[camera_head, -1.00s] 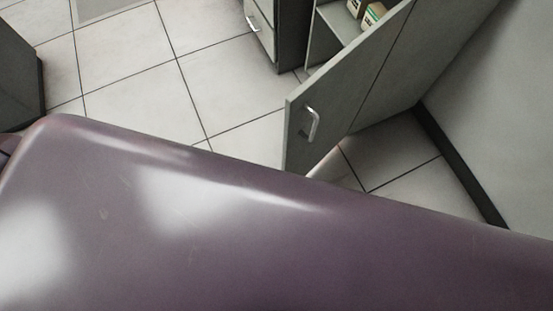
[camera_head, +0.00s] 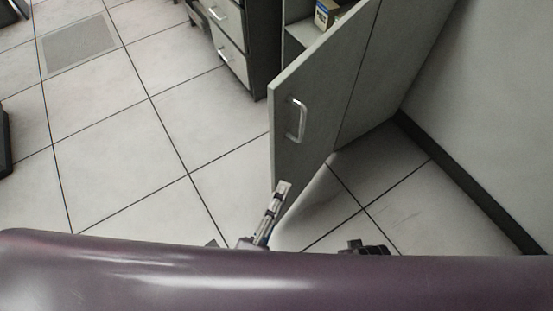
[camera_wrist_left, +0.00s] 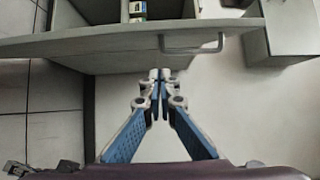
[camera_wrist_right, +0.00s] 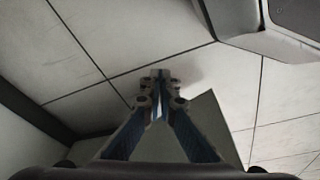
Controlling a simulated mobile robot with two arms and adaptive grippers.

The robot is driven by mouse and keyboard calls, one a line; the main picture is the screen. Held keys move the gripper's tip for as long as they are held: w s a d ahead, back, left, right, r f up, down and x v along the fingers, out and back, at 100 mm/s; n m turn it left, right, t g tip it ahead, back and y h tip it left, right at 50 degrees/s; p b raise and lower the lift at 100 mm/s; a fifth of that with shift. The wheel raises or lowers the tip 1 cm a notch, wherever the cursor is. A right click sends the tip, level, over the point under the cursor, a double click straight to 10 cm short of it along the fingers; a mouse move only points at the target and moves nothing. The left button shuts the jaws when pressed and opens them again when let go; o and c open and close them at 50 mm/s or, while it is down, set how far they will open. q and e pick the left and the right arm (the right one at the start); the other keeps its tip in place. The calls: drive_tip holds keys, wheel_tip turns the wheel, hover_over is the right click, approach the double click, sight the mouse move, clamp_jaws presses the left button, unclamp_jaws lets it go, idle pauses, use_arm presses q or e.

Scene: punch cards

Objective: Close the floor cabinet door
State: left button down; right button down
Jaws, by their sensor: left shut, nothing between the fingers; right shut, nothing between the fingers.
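The grey cabinet door (camera_head: 325,95) stands open, and its silver bar handle (camera_head: 298,120) faces me. In the left wrist view the door (camera_wrist_left: 100,43) crosses the upper part, with its handle (camera_wrist_left: 192,48) right of centre. My left gripper (camera_head: 283,187) is shut and empty, its tips by the lower part of the door, below the handle; I cannot tell if they touch it. The left wrist view shows its fingertips (camera_wrist_left: 159,75) together. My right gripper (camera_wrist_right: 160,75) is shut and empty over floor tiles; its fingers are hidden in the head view.
Behind the door, the open cabinet holds small boxes (camera_head: 327,12). A drawer unit (camera_head: 232,50) stands to its left. A wall (camera_head: 470,130) with a dark baseboard bounds the right.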

sight(277, 159)
use_arm(q)
drive_tip(key=shift+w+a, duration=0.2)
drive_tip(key=shift+w, duration=1.15)
drive_tip(key=shift+w+a, duration=0.15)
drive_tip(key=shift+w, duration=1.25)
drive_tip(key=shift+w+a, duration=0.2)
drive_tip(key=shift+w, duration=1.15)
use_arm(e)
drive_tip(key=shift+s+f, duration=0.2)
drive_tip(key=shift+f, duration=0.25)
